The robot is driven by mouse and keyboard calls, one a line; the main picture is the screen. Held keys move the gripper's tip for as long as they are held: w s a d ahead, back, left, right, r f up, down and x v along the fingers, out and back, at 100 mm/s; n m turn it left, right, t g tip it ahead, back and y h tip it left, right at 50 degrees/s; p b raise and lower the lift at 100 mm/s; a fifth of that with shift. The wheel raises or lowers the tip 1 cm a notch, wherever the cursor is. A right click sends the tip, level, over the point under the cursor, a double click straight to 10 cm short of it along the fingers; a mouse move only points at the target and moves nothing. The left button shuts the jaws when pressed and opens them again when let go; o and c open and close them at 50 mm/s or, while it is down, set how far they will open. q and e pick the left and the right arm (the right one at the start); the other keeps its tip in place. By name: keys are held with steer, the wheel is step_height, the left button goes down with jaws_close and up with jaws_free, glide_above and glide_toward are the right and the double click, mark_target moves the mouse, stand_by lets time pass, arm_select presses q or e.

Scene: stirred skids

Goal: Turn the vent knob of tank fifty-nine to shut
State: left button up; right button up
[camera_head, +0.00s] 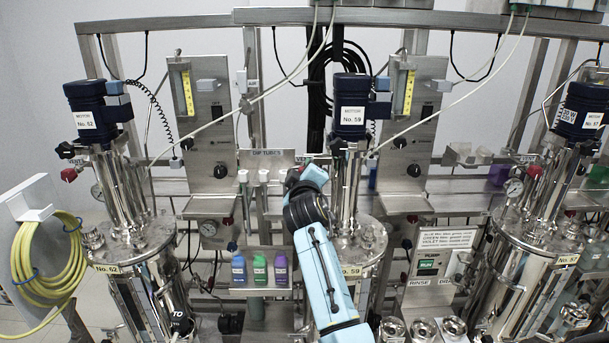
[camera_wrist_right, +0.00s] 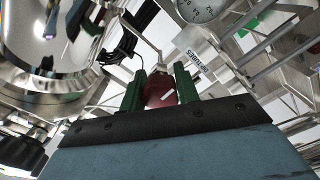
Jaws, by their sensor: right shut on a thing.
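Tank fifty-nine (camera_head: 345,205) is the steel vessel in the middle of the head view, with its label "No. 59" (camera_head: 352,270) and a blue motor (camera_head: 350,88) on top. My right arm reaches up in front of its left side. The line is slanted. My left gripper is not in view.
Tank sixty-two (camera_head: 125,210) stands left and another tank (camera_head: 535,215) right, each with a red knob. Small blue, green and violet bottles (camera_head: 259,268) sit on a shelf left of my arm. A yellow hose (camera_head: 55,260) hangs at far left.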

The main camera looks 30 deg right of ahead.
steer(key=shift+f+m, duration=0.1)
steer(key=shift+m, duration=0.4)
steer(key=o, duration=1)
steer(key=v, duration=1.3)
steer(key=shift+s+a, duration=0.15)
steer(key=shift+a, duration=0.05)
